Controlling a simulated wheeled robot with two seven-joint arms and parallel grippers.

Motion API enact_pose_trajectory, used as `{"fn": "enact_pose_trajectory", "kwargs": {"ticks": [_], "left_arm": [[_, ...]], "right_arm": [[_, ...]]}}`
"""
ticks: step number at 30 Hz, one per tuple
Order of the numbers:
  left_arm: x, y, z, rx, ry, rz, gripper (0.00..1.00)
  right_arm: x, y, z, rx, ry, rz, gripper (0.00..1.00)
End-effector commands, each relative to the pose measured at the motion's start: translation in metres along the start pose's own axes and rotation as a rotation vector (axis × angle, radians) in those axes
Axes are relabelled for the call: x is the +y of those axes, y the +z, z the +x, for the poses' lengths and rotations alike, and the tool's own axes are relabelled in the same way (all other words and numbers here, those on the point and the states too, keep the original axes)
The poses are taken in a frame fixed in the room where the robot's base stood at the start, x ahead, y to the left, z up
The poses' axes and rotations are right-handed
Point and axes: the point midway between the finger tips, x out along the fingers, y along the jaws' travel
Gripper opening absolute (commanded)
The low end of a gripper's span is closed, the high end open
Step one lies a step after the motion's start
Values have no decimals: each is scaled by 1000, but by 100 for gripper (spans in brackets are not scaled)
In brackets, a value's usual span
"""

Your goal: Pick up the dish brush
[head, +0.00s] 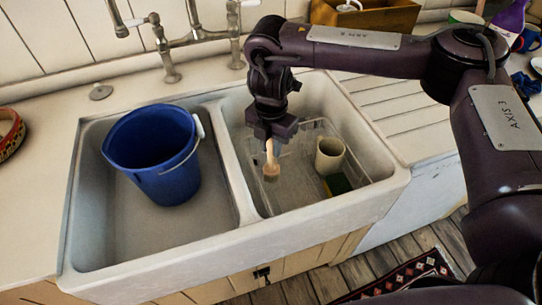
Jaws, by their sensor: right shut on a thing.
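The dish brush (271,168) hangs head down below my right gripper (270,140), its pale wooden handle between the jaws. My right gripper is shut on the brush and points down over the right basin of the sink. The brush head is in front of a clear plastic tub (300,144) that sits in that basin. I cannot tell whether the brush touches the tub. My left gripper is not in view.
The tub also holds a beige cup (330,155) and a green and yellow sponge (337,185). A blue bucket (152,155) stands in the left basin. Metal taps (165,50) rise behind the sink. A wooden crate (365,14) stands at the back right.

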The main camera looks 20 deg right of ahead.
Motion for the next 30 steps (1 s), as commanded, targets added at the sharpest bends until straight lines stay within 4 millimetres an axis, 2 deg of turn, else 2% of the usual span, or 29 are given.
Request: {"fn": "enact_pose_trajectory", "kwargs": {"ticks": [3,6,12,15,21,30], "left_arm": [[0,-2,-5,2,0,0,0],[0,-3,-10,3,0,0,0],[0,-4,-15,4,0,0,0],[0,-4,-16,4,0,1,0],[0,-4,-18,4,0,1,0],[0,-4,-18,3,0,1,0]], "right_arm": [[2,1,-42,-8,7,-3,0],[1,1,-72,-7,6,-3,0],[1,0,-118,-5,3,-2,0],[1,0,-134,-4,2,-2,0],[0,0,-148,-1,1,-2,0],[0,0,-149,0,1,-1,0]]}}
